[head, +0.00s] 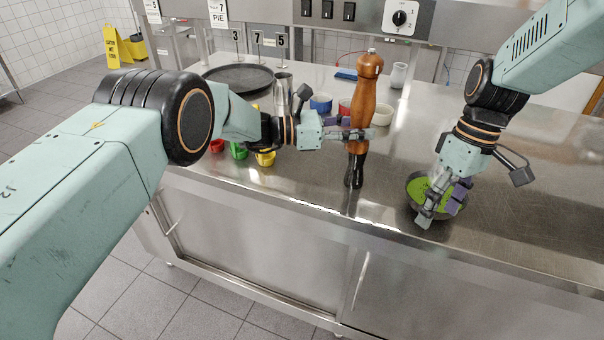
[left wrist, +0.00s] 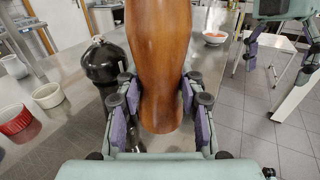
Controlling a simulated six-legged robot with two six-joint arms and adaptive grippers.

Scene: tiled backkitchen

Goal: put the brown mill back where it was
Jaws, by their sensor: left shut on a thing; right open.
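The tall brown wooden mill (head: 365,90) is upright, and my left gripper (head: 350,134) is shut around its lower part. In the left wrist view the mill (left wrist: 160,60) fills the space between the fingers (left wrist: 160,105), and its bottom end shows clear of the counter. A black mill (head: 355,170) stands on the counter, its upper part hidden by the brown mill in the head view. Its round black top (left wrist: 103,62) shows left of the brown mill in the left wrist view.
Small bowls, one red (head: 344,105) and one white (head: 382,116), and a white jug (head: 398,75) stand behind the mill. A blue bowl (head: 321,103), a dark round tray (head: 238,77) and coloured cups are to the left.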

